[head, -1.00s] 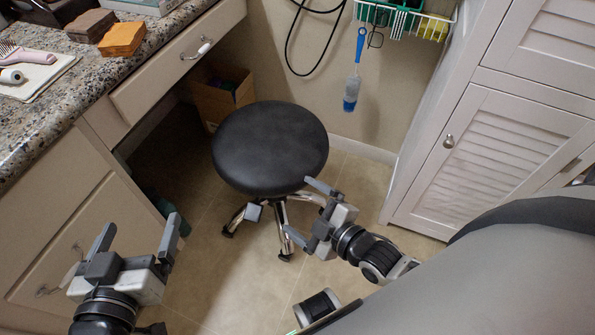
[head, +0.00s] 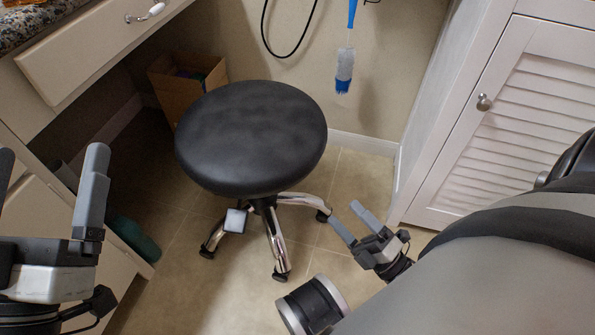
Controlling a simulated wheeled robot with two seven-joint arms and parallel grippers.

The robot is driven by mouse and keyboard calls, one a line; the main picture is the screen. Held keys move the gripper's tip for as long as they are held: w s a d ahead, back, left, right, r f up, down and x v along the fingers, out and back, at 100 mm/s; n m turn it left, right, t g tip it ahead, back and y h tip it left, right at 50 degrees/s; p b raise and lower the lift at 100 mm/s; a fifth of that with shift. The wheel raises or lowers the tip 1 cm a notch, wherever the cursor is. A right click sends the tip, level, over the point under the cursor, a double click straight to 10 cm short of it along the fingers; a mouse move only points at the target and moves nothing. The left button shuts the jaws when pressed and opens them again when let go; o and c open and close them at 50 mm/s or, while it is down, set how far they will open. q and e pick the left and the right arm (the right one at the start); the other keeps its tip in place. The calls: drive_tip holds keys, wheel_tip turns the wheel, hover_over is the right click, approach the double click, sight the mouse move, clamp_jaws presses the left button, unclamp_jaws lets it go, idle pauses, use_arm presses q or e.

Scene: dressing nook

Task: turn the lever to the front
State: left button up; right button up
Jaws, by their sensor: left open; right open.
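A small grey paddle-shaped lever (head: 236,220) shows under the left front of the round black stool seat (head: 252,138). The stool stands on chrome legs with dark casters. My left gripper (head: 52,166) is large at the left edge, its fingers apart and empty, well to the left of the lever. My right gripper (head: 346,217) is open and empty to the right of the stool legs, apart from the lever. The inner end of the lever is hidden under the seat.
A drawer counter (head: 90,52) stands at the left, with a cardboard box (head: 186,88) in the recess beneath. A louvered cabinet (head: 505,130) stands at the right. A blue brush (head: 344,68) hangs on the wall. Tiled floor (head: 215,290) is clear in front of the stool.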

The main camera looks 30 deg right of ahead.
sight(298, 167)
drive_tip(key=b+x, duration=0.2)
drive_tip(key=x, duration=1.2)
drive_tip(key=shift+w, duration=0.15)
use_arm(q)
drive_tip(key=shift+s+d+r+m+t+h, duration=0.1)
drive_tip(key=shift+s+r+m+h, duration=0.15)
drive_tip(key=shift+r+m+h, duration=0.6)
drive_tip(key=shift+s+a+r+m+t+h, duration=0.1)
drive_tip(key=shift+s+r+m+h, duration=0.2)
drive_tip(key=shift+r+m+h, duration=0.55)
drive_tip(key=shift+s+d+r+m+t+h, duration=0.1)
drive_tip(key=shift+s+r+m+h, duration=0.35)
drive_tip(key=shift+m, duration=0.75)
use_arm(e)
drive_tip(key=shift+w+a+r, duration=0.15)
drive_tip(key=shift+w+r, duration=0.1)
drive_tip(key=shift+w, duration=0.2)
use_arm(q)
drive_tip(key=shift+w+f, duration=0.15)
drive_tip(key=shift+w, duration=0.05)
